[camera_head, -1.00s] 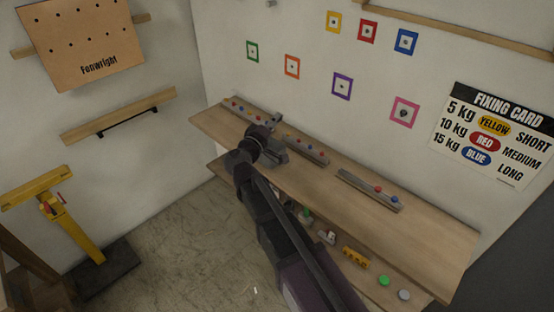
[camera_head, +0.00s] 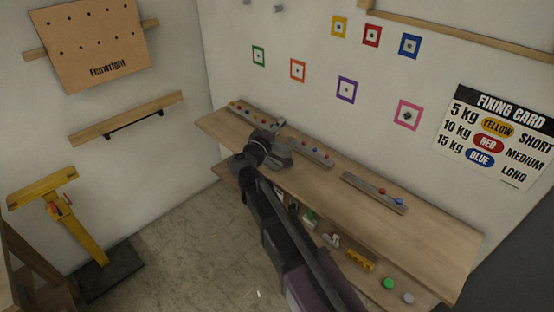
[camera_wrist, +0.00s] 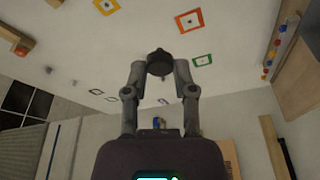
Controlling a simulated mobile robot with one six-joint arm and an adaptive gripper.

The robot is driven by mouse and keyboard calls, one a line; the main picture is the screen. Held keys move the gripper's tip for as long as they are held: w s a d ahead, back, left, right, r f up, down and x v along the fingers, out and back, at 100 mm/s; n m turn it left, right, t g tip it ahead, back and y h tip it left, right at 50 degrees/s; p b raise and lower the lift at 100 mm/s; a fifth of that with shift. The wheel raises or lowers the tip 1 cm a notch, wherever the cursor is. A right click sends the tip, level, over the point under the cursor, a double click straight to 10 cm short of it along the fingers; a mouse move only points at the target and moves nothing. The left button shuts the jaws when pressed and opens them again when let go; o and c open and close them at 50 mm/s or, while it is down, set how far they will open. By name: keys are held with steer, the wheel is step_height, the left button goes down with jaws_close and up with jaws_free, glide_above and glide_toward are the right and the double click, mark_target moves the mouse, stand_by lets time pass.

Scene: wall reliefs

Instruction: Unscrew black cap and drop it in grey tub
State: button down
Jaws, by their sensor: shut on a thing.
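My gripper (camera_wrist: 159,72) is shut on a dark, rounded piece that looks like the black cap (camera_wrist: 159,62) in the wrist view. The cap sits between the two fingertips, and no post or thread shows beneath it. In the head view my gripper (camera_head: 278,126) is small and dark over the back of the wooden bench, near the wall, and the cap cannot be made out there. I cannot pick out a grey tub in either view.
A wooden bench (camera_head: 420,232) runs along the wall, with rails of coloured knobs (camera_head: 374,193) on it. A lower shelf holds small items, including a yellow block (camera_head: 360,260). Coloured square frames (camera_head: 346,90) hang above. A yellow stand (camera_head: 75,228) is at left.

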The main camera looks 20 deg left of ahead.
steer(key=w+a+f+n+y+b, duration=0.1)
steer(key=w+a+f+y+b, duration=0.1)
steer(key=w+f+b, duration=0.3)
steer(key=w+a+f+n+y+b, duration=0.2)
steer(key=w+a+f+b, duration=0.3)
steer(key=w, duration=0.5)
steer(key=shift+w+f+y+b, duration=0.3)
steer(key=shift+f+y+b, duration=0.4)
steer(key=shift+f, duration=0.4)
steer(key=shift+f+b, duration=0.2)
steer(key=shift+b, duration=0.1)
steer(key=shift+f+b, duration=2.8)
steer(key=shift+c, duration=1.8)
jaws_free()
steer(key=shift+w, duration=0.15)
steer(key=shift+r, duration=0.1)
